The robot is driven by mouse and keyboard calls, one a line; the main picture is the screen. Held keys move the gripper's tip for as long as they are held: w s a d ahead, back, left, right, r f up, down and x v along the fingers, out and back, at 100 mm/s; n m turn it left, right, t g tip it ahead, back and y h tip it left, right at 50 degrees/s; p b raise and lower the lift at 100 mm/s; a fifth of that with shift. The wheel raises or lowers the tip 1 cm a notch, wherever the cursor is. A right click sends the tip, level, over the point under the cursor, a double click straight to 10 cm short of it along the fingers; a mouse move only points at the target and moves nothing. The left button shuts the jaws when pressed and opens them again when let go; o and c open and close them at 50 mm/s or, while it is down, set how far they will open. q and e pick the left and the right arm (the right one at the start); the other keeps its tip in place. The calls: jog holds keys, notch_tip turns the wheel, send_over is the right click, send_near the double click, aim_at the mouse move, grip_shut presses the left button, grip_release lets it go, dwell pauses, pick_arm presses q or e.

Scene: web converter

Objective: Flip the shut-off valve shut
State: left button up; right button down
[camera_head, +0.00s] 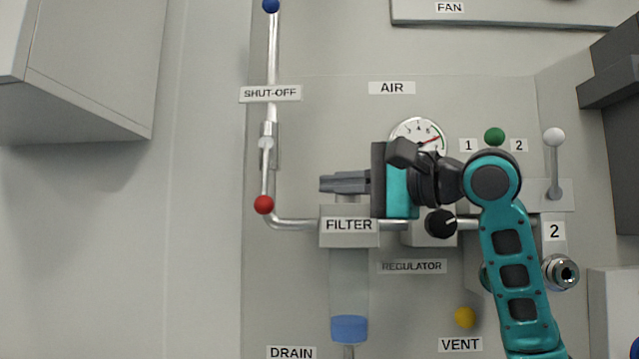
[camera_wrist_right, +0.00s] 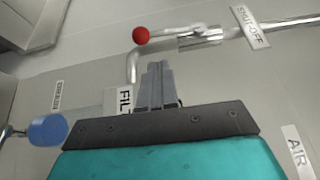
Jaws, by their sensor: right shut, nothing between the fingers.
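The shut-off valve (camera_head: 266,145) sits on the vertical pipe below the SHUT-OFF label (camera_head: 270,93). Its lever hangs down along the pipe and ends in a red ball (camera_head: 264,204). The red ball also shows in the right wrist view (camera_wrist_right: 141,35), with the valve body (camera_wrist_right: 200,36) beside it. My right gripper (camera_head: 322,184) is shut and empty, pointing left, in front of the panel above the filter (camera_head: 349,225). Its fingertips are right of the lever and apart from it. In the right wrist view the closed fingers (camera_wrist_right: 156,66) point toward the pipe bend. My left gripper is not in view.
The pressure gauge (camera_head: 419,132) is partly behind my right gripper. A black regulator knob (camera_head: 441,223), a green ball (camera_head: 494,136) and a white-balled lever (camera_head: 554,138) are to the right. A grey box (camera_head: 85,70) juts out at upper left. Space left of the lever is clear.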

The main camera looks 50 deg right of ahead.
aim_at(265, 176)
pick_arm(q)
jog(key=p, duration=0.1)
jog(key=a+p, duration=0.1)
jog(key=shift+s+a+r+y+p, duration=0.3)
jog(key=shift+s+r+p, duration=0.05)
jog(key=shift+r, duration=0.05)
pick_arm(e)
jog(key=w+a, duration=0.1)
jog(key=w, duration=0.7)
jog(key=shift+w+a+r, duration=0.15)
jog(key=shift+w+a, duration=0.15)
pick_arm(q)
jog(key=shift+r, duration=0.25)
pick_arm(e)
jog(key=shift+w+a+f, duration=0.25)
jog(key=shift+w+a, duration=0.05)
jog(key=shift+w, duration=0.05)
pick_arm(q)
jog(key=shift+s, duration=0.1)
